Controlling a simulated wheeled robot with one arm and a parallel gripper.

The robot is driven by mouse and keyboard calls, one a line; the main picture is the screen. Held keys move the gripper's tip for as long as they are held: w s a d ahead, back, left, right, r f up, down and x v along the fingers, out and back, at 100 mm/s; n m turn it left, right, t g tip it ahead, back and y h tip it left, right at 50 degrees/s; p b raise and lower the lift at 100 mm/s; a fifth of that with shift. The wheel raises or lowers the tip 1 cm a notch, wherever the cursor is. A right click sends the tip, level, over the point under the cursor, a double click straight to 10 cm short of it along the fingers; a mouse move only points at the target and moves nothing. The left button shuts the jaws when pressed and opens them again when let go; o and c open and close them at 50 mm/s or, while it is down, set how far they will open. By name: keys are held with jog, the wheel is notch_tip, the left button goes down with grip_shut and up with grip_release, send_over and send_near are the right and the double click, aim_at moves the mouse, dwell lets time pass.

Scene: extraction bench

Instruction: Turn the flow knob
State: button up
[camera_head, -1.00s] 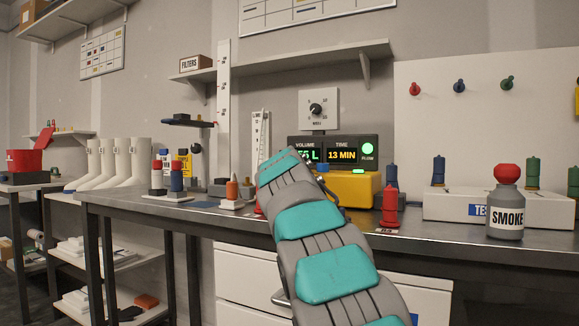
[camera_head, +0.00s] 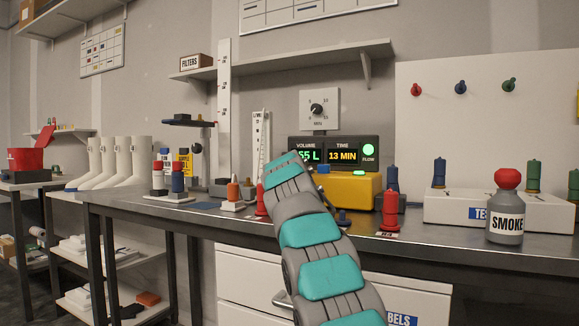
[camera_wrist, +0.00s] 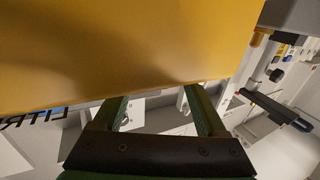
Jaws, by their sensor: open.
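A black round knob (camera_head: 317,109) sits on a pale square dial plate (camera_head: 333,121) on the wall, above the display. Its printed label is too small to read. A black display box (camera_head: 351,139) reads 55 L and 13 MIN and has a green light marked FLOW. A yellow case (camera_head: 358,190) stands on the bench below it. My gripper (camera_wrist: 156,98) is open in the wrist view, with green fingers apart. The large yellow surface (camera_wrist: 120,50) fills the top of that view, close to the fingers. My arm hides the gripper in the head view.
A red bottle (camera_head: 390,212) stands on the bench right of the yellow case. The grey SMOKE bottle (camera_head: 505,228) is farther right, beside a white box (camera_head: 450,207). A shelf (camera_head: 300,61) hangs above the dial plate.

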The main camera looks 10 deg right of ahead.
grip_shut()
dwell(0.5)
jog(key=shift+r+n+y+p, duration=0.2)
jog(key=shift+n+y+p, duration=0.15)
jog(key=shift+p, duration=0.5)
jog(key=shift+f+y+p, duration=0.15)
jog(key=shift+y+p, duration=0.2)
jog(key=shift+y, duration=0.1)
grip_release()
